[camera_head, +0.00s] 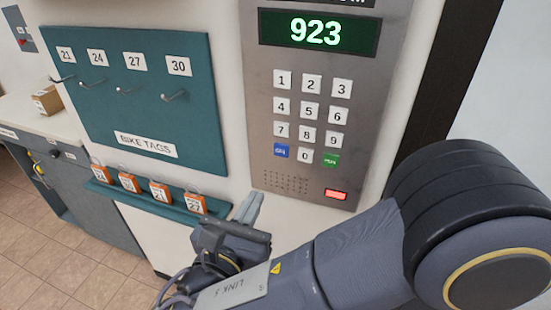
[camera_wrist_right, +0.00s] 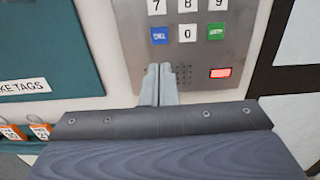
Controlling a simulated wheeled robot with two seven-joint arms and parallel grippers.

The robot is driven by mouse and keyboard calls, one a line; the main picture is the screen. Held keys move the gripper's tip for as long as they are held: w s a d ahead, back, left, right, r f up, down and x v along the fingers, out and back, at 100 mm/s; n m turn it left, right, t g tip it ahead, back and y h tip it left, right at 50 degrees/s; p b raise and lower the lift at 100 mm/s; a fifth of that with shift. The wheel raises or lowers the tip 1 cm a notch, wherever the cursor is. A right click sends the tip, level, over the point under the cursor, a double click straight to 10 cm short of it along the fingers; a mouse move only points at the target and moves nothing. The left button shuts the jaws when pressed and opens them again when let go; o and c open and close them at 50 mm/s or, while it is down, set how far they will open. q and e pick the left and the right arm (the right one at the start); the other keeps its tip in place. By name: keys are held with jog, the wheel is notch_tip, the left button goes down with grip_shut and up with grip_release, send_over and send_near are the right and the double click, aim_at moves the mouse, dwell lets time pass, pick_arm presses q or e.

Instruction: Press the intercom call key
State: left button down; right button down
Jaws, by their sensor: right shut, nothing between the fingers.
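The intercom panel (camera_head: 268,95) is a grey metal plate on the wall, with a green-lit display (camera_head: 317,32) reading 923. Below the display are white number keys (camera_head: 309,109). The blue call key (camera_head: 281,151) sits at the keypad's lower left, with a green key (camera_head: 331,160) at its lower right. In the wrist view the blue key (camera_wrist_right: 159,36) is just above my fingertips in the picture. My right gripper (camera_head: 252,200) is shut and empty, below the keypad and apart from the blue key in the head view. My left gripper is not in view.
A teal board (camera_head: 150,100) with hooks hangs left of the panel. Several orange tags (camera_head: 161,192) stand on a teal ledge below it. A red-lit button (camera_head: 336,194) is at the panel's lower right. A counter with a cardboard box (camera_head: 47,100) is far left.

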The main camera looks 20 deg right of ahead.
aim_at(282, 150)
jog(key=p+x, duration=0.1)
jog(key=x, duration=1.1)
jog(key=shift+w+d+p, duration=0.15)
jog(key=shift+p, duration=0.15)
jog(key=shift+w+d, duration=0.4)
jog(key=shift+w, duration=0.1)
jog(key=shift+r, duration=0.25)
